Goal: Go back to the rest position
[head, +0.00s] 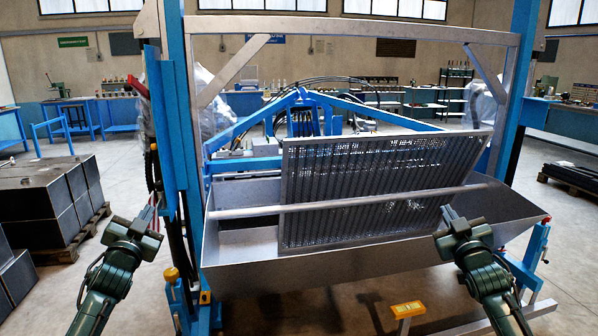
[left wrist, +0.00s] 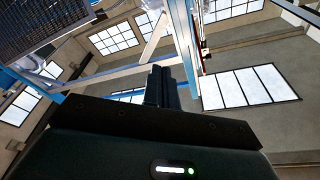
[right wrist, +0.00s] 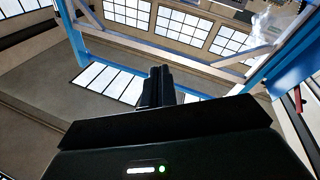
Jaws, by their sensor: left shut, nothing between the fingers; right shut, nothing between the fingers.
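My left gripper (head: 149,215) is at the left of the head view, raised in front of the blue left post and apart from it. Its fingers are shut with nothing in them, as the left wrist view (left wrist: 159,87) also shows. My right gripper (head: 447,213) is in front of the right part of the metal trough, and I cannot tell its exact gap to the trough. Its fingers are shut and empty in the right wrist view (right wrist: 160,87). A perforated sieve frame (head: 375,190) stands tilted in the trough (head: 350,252), behind a horizontal bar (head: 345,203).
The blue machine frame (head: 172,140) surrounds the trough. A yellow-topped stand (head: 408,310) is low in front, between my arms. Dark stacked boxes (head: 45,200) are on a pallet at the left. A pallet with dark panels (head: 572,177) is at the right. Grey floor is open at both sides.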

